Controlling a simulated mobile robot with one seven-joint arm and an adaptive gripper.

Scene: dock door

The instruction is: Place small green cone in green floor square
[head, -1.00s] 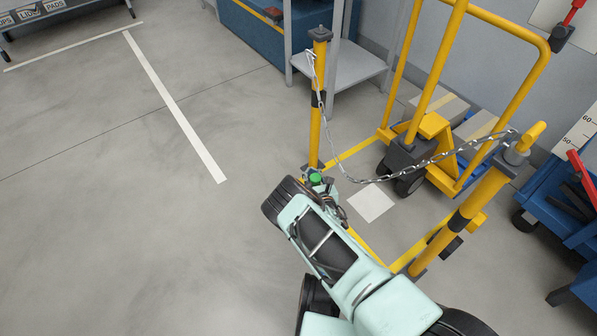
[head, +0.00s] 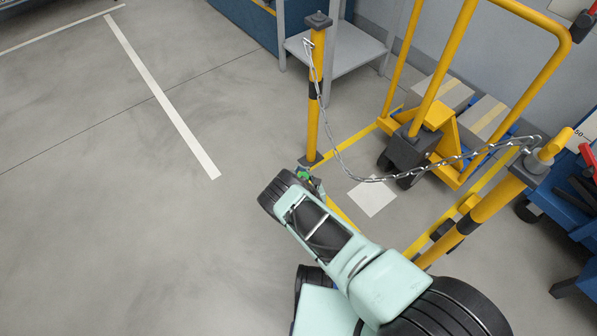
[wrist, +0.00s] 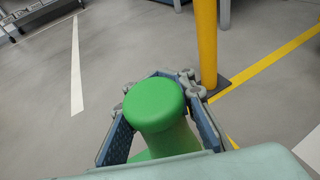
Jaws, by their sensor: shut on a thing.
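The small green cone (wrist: 154,107) fills the middle of the wrist view, its rounded top towards the camera. My gripper (wrist: 160,122) is shut on it, with one finger on each side. In the head view my gripper (head: 308,180) is partly hidden behind my own wrist, and only a bit of the green cone (head: 303,175) shows, just in front of the foot of a yellow post. The cone's lower end is hidden, so I cannot tell whether it touches the floor. No green floor square shows in either view.
A yellow-black post (head: 314,120) stands close beyond my gripper, also in the wrist view (wrist: 206,45). A chain (head: 400,174) hangs from it to a second post (head: 478,212). Behind are a yellow pallet truck (head: 425,120) and a white floor square (head: 372,196). Open floor (head: 120,220) lies left.

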